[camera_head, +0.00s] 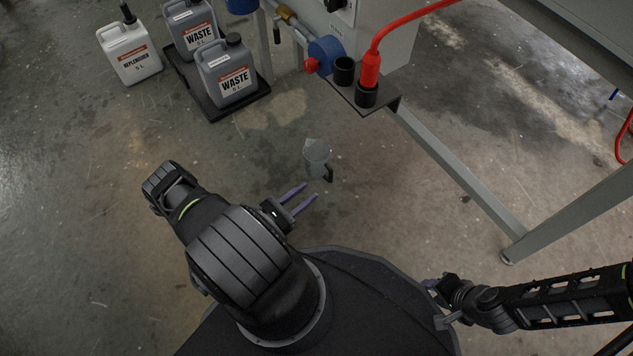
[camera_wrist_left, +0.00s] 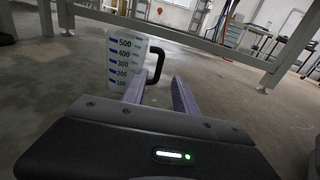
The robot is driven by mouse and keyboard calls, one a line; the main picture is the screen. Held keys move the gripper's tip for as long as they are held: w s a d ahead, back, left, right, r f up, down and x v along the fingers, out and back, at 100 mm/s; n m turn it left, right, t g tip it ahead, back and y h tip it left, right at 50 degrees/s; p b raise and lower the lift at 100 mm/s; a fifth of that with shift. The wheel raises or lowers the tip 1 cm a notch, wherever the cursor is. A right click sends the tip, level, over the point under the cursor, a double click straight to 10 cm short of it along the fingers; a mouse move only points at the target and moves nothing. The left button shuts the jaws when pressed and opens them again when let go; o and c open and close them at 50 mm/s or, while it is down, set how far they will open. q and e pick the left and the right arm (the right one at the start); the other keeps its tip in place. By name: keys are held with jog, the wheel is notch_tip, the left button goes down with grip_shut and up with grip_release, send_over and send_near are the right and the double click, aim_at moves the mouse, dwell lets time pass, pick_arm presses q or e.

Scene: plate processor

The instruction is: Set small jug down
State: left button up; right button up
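The small jug (camera_head: 316,160) is a clear measuring jug with a black handle. It stands upright on the concrete floor near the middle of the head view. In the left wrist view the jug (camera_wrist_left: 124,62) shows blue markings up to 500, with its handle on the right. My left gripper (camera_head: 300,193) is open and empty, its purple fingers pointing toward the jug. A small gap seems to lie between the fingertips and the jug. In the left wrist view the fingers (camera_wrist_left: 158,88) stand apart with nothing between them. My right gripper (camera_head: 434,287) is at the lower right, too small to read.
Grey waste canisters (camera_head: 229,72) stand on a black tray (camera_head: 212,112), with a white replenisher canister (camera_head: 130,52) beside them. A bracket (camera_head: 380,97) with black cups, one holding a red hose nozzle (camera_head: 370,70), juts out. A metal frame leg (camera_head: 460,170) runs at right.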

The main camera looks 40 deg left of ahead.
pick_arm(q)
jog(key=shift+s+a, duration=0.1)
jog(key=shift+s, duration=0.4)
